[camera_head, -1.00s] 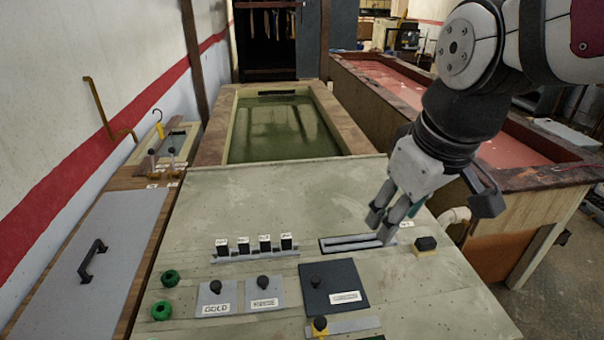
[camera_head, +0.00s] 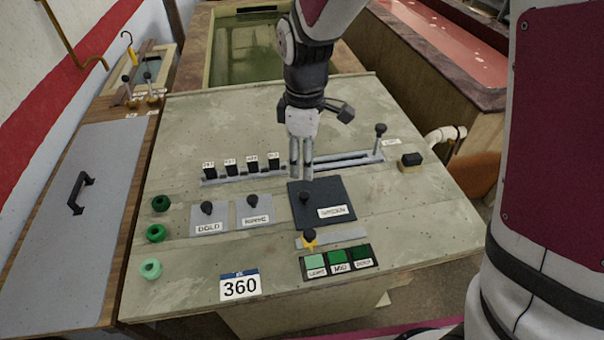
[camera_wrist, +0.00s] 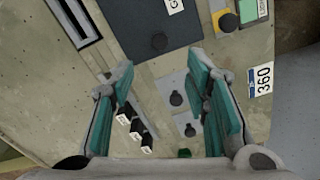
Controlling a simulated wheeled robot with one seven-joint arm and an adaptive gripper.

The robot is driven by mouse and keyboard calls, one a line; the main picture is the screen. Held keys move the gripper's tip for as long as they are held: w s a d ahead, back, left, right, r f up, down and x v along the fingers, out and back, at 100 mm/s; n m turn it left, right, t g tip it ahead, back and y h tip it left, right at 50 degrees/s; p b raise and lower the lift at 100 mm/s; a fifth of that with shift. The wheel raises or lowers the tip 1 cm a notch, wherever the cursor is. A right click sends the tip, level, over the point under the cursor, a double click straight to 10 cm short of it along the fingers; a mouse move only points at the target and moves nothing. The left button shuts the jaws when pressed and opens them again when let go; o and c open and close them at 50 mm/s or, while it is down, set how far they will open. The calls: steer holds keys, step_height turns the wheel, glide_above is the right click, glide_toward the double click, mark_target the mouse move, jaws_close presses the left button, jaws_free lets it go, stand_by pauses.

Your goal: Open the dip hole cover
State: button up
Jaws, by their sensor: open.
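I cannot tell for certain which lid is the dip hole cover. A dark square plate (camera_head: 335,197) with a black knob (camera_head: 304,197) and a white label lies flat on the panel; it also shows at the top of the wrist view (camera_wrist: 130,15). A large grey lid (camera_head: 45,270) with a black bar handle (camera_head: 80,192) lies flat at the left. My gripper (camera_head: 301,175) points down near the dark plate's back left edge, just behind the knob. In the wrist view its teal-padded fingers are open and empty, with the knob (camera_wrist: 159,41) showing beyond the gap between them.
A slot (camera_head: 340,160) with an upright lever (camera_head: 380,130) lies behind the dark plate. Several black switches (camera_head: 252,167) stand left of my gripper. Smaller knobbed plates (camera_head: 209,218), green buttons (camera_head: 338,257) and a yellow-based knob (camera_head: 309,238) are close by.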

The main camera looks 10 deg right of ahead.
mark_target(304, 194)
step_height(304, 194, down, 11)
steer(key=shift+r+p, duration=0.1)
steer(key=shift+p, duration=0.45)
jaws_close()
